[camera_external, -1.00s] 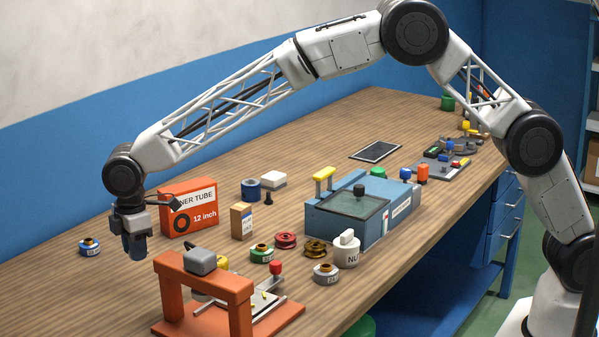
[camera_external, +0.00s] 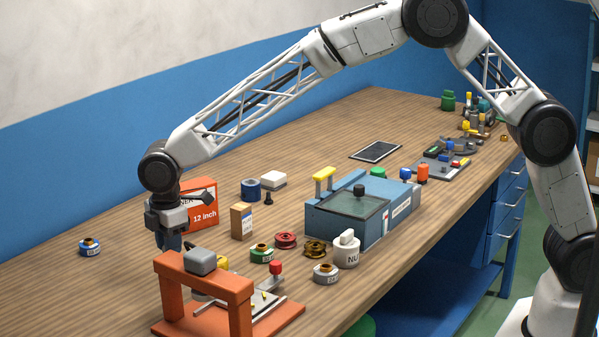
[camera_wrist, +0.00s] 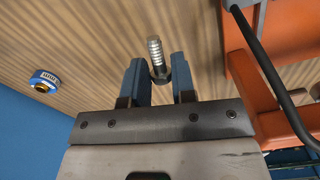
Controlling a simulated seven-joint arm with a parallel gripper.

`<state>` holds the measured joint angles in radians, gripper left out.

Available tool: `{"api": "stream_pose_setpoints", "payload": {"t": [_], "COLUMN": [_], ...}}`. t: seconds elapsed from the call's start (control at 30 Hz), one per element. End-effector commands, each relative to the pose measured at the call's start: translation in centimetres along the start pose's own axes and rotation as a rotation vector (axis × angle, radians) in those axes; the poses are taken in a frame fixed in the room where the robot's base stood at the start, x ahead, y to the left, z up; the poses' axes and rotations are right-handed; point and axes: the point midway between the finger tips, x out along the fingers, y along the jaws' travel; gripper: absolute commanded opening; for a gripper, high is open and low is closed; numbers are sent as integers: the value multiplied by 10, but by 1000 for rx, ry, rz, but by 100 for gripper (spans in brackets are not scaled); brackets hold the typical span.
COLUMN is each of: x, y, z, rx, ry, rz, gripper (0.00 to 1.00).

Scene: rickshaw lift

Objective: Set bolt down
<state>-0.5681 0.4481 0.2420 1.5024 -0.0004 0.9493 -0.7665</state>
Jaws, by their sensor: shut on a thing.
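A silver threaded bolt (camera_wrist: 155,55) shows in the wrist view, its dark head end between the two blue fingers. My gripper (camera_wrist: 159,82) is shut on the bolt, and the threaded end sticks out past the fingertips. In the external view my gripper (camera_external: 169,241) points down over the left part of the wooden bench (camera_external: 125,270), behind the orange press frame and in front of the orange inner tube box. The bolt cannot be made out in the external view. Bare wood shows beyond the bolt in the wrist view, and the gap to it is hard to judge.
The orange press frame (camera_external: 243,290) stands close in front of my gripper, and the inner tube box (camera_external: 203,203) close behind. A blue-ringed pot (camera_external: 89,247) stands to the left. A blue lidded box (camera_external: 365,215) sits further right. Open wood lies left of the gripper.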

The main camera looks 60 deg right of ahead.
Motion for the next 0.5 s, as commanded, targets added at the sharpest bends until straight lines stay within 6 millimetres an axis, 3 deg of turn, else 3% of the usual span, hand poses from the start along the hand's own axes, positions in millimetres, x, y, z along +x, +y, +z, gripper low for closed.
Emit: {"api": "stream_pose_setpoints", "payload": {"t": [0.5], "x": [18], "y": [-33], "z": [109], "rx": [-125], "ry": [-1], "rz": [0], "gripper": [1]}}
